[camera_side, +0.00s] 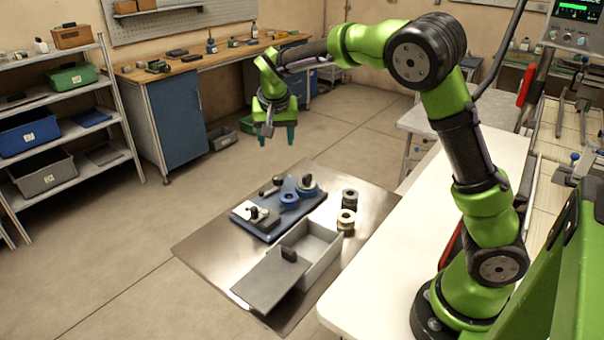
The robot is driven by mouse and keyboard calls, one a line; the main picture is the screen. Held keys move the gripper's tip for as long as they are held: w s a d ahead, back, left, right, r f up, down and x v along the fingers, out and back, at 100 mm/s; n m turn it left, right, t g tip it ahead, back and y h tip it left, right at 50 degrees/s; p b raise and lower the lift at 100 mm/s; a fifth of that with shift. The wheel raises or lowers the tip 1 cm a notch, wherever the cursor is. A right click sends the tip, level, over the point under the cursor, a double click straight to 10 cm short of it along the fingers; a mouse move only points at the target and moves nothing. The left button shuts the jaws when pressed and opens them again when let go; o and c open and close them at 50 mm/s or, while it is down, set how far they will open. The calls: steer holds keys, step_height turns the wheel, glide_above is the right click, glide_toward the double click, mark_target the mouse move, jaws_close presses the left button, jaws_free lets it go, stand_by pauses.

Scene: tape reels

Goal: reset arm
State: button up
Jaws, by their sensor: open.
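My gripper (277,135) hangs at the end of my green arm, high above the far part of the metal work plate. Its two teal fingers point down and stand apart, with nothing between them. Below it a blue base (272,231) carries blue tape reels (289,201) and small black and white parts. Dark and pale reels (347,219) stand to its right on the plate. A grey open box (325,262) stands at the front, and its inside looks empty where I can see it. A grey lid (268,283) with a black knob lies against the box's left side, slightly tilted.
The metal plate (205,245) has bare room at its left. A white table (385,290) lies to the right under my arm. A shelf with bins (45,175) and a workbench with a blue cabinet (178,120) stand at the back left. The air around my gripper is clear.

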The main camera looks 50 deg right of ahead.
steer(key=shift+a+r, duration=0.1)
steer(key=shift+r, duration=0.15)
steer(key=s+a+r+n+t+y, duration=0.1)
steer(key=s+a, duration=0.2)
steer(key=s, duration=0.5)
steer(key=s+a+r+n+t+y, duration=0.1)
steer(key=s+a+r+n+y, duration=0.1)
steer(key=s, duration=0.7)
steer(key=s+a+r+n+t+y, duration=0.2)
steer(key=s+a, duration=0.3)
steer(key=s, duration=0.4)
